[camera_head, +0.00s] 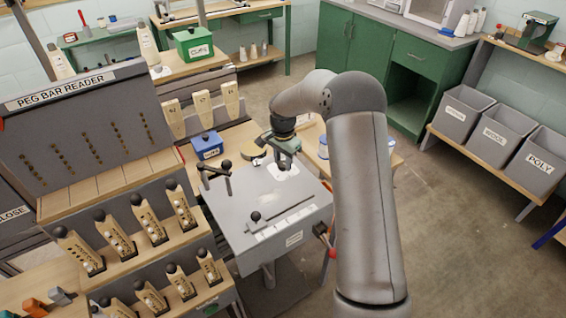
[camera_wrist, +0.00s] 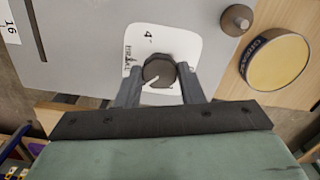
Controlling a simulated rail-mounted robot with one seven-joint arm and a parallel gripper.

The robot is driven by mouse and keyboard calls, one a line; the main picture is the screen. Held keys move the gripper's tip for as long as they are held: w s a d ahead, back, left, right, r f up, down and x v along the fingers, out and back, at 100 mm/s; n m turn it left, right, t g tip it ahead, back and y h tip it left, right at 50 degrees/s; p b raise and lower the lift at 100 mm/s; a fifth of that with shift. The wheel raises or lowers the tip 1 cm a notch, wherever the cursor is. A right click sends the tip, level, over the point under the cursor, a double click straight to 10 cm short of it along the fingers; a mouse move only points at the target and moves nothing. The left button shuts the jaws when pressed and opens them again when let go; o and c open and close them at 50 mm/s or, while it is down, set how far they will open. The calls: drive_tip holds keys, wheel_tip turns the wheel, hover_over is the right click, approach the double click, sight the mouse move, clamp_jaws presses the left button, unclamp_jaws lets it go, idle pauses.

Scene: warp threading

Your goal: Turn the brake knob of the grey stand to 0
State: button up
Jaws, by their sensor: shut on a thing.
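The grey stand (camera_head: 262,243) is in the middle of the camera_head view, and its top fills much of the wrist view (camera_wrist: 75,45). A dark round brake knob (camera_wrist: 158,68) sits on a white label plate (camera_wrist: 175,38) marked "4" and "BRAKE". Another mark at the plate's right is mostly hidden by a finger. The knob's white pointer line slants to the lower left in the wrist view. My gripper (camera_wrist: 160,78) is shut on the knob, one finger on each side. In the camera_head view my gripper (camera_head: 287,158) is over the stand's far right part and hides the knob.
A yellow-topped round tin (camera_wrist: 275,62) and a small dark knob (camera_wrist: 237,19) are beside the plate. A black-knobbed handle (camera_head: 218,172) rises at the stand's left. A blue box (camera_head: 207,144) stands behind. The floor at right (camera_head: 460,235) is clear.

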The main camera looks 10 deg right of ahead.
drive_tip(key=n+b, duration=0.1)
drive_tip(key=n, duration=0.2)
drive_tip(key=shift+n, duration=0.3)
drive_tip(key=n, duration=0.3)
drive_tip(key=shift+n+b, duration=0.3)
drive_tip(key=shift+b, duration=0.05)
drive_tip(key=n, duration=0.3)
drive_tip(key=shift+n, duration=0.4)
drive_tip(key=n, duration=0.3)
drive_tip(key=shift+n, duration=0.3)
drive_tip(key=n, duration=1.1)
drive_tip(key=shift+n, duration=0.3)
drive_tip(key=o, duration=1)
drive_tip(key=shift+r, duration=0.1)
